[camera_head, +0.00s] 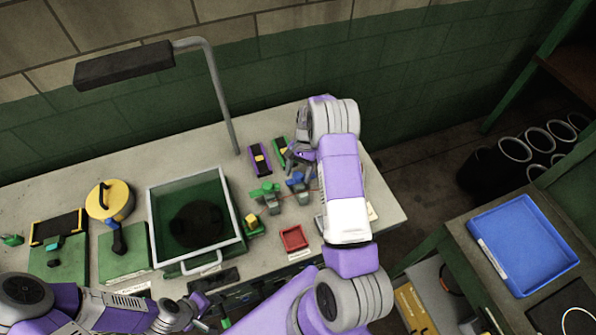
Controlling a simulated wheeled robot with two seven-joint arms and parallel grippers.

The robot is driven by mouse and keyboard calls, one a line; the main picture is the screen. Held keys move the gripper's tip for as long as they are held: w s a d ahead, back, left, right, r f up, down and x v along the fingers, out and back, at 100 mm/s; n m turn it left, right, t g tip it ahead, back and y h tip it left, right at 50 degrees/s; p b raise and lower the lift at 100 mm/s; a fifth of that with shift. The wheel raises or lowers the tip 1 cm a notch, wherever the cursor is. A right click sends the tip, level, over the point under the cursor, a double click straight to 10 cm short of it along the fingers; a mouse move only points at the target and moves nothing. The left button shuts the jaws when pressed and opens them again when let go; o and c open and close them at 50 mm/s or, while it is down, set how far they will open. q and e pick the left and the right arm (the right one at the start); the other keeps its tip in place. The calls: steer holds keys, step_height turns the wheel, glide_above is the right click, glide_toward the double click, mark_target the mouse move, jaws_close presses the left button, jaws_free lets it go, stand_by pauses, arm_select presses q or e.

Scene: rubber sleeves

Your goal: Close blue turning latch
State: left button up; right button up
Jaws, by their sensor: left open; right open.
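The blue turning latch (296,182) sits on a small grey block on the bench, to the right of a green latch (265,189) on a similar block. Whether the blue latch is open or closed is too small to tell. My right gripper (292,160) is open just behind and above the blue latch; I cannot tell whether it touches it. My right arm hides the bench to the right of the latch. My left gripper (198,304) is open and empty near the bench's front edge at the lower left, far from the latch.
A white-rimmed green bin (153,229) stands mid-bench. A red tray (293,238), a purple block (259,160) and a green-yellow block (252,225) lie around the latches. A lamp post (224,105) rises behind. A blue tray (522,243) lies on the right-hand table.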

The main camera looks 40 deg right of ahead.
steer(key=shift+s+a+f, duration=0.1)
steer(key=shift+f, duration=0.05)
steer(key=shift+c, duration=0.5)
steer(key=c, duration=1)
steer(key=shift+o, duration=0.2)
